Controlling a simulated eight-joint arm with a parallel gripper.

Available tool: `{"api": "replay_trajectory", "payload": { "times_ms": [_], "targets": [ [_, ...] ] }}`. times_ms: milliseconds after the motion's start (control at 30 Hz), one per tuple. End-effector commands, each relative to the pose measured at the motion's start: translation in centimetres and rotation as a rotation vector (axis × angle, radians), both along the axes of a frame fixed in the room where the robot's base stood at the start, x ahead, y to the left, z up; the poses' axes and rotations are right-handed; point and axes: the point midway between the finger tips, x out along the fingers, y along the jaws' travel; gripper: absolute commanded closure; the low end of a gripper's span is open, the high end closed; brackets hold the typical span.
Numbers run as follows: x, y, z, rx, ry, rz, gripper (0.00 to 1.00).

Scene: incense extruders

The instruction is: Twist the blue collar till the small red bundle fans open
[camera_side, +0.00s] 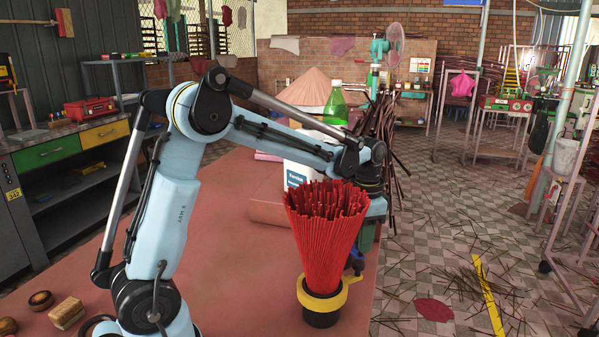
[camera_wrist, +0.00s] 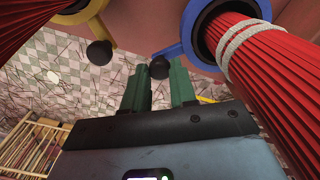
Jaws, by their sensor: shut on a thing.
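The blue collar (camera_wrist: 187,36) shows at the upper right of the wrist view, around a dark holder. A red bundle (camera_wrist: 270,75) tied with pale cord stands in it; I cannot tell how far it is fanned. The collar's short handle ends in a dark knob (camera_wrist: 158,68). My gripper (camera_wrist: 159,72) has its green fingers on either side of this knob and is shut on it. In the side view my gripper (camera_side: 367,238) is partly hidden behind a larger-looking red bundle (camera_side: 325,235), which also hides most of the blue collar.
The front red bundle flares upward from a yellow collar (camera_side: 318,298), whose knobbed handle (camera_wrist: 98,52) lies close left of my fingers. A white container (camera_side: 298,176) and a green bottle (camera_side: 335,108) stand behind. The reddish table (camera_side: 235,270) is clear left of the bundle.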

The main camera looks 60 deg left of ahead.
Motion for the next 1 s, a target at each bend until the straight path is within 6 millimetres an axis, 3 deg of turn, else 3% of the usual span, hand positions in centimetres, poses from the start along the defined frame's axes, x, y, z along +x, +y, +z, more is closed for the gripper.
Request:
{"api": "replay_trajectory", "payload": {
  "times_ms": [367, 1000],
  "targets": [
    [1.4, 0.1, 0.0, 0.003, 0.004, 0.164, 1.00],
    [5.7, 2.3, 0.0, 0.000, 0.005, 0.761, 1.00]
  ]
}}
